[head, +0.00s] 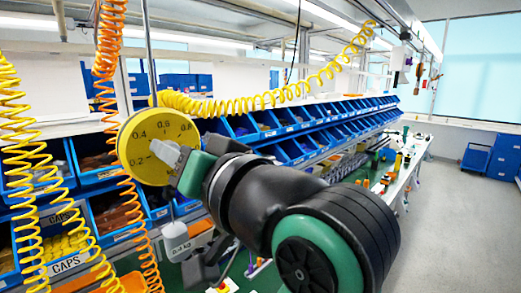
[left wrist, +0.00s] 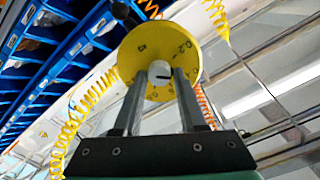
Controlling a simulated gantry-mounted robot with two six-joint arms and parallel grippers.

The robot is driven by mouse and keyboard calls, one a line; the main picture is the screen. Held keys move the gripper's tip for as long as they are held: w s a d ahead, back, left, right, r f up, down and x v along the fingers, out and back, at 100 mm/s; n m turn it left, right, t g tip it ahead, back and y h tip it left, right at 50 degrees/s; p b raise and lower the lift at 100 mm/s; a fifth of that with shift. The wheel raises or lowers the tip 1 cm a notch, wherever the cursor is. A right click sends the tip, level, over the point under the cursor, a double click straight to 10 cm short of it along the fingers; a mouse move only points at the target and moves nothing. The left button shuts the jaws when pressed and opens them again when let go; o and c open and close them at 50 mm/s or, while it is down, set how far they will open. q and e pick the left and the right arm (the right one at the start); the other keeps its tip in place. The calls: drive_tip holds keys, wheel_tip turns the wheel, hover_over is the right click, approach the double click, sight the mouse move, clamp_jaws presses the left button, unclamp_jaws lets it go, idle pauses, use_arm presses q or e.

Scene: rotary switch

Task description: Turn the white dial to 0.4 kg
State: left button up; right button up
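The white dial (left wrist: 160,73) is a small round knob with a dark mark, at the middle of a yellow round scale plate (left wrist: 127,62). In the head view the yellow plate (head: 140,172) carries numbers from 0.2 to 0.8 and faces me. My left gripper (head: 176,158) is at the dial, which it partly covers there. In the left wrist view the two grey fingers of my left gripper (left wrist: 160,82) stand on either side of the dial, close against it. Where the dial points on the scale is hard to read. My right gripper is not in view.
Orange coiled hoses (head: 107,60) and yellow coiled hoses (head: 28,170) hang near the scale. Blue bins (head: 100,178) stand in rows behind. A small white tag (head: 182,249) reading 0.4 KG is below the plate. Open floor (head: 455,225) lies at the right.

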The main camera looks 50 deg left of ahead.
use_arm(q)
drive_tip(key=o, duration=0.3)
drive_tip(key=w+d, duration=0.1)
drive_tip(key=d, duration=1)
drive_tip(key=shift+w+d+p, duration=0.25)
drive_tip(key=shift+w+p, duration=0.1)
drive_tip(key=shift+p, duration=0.1)
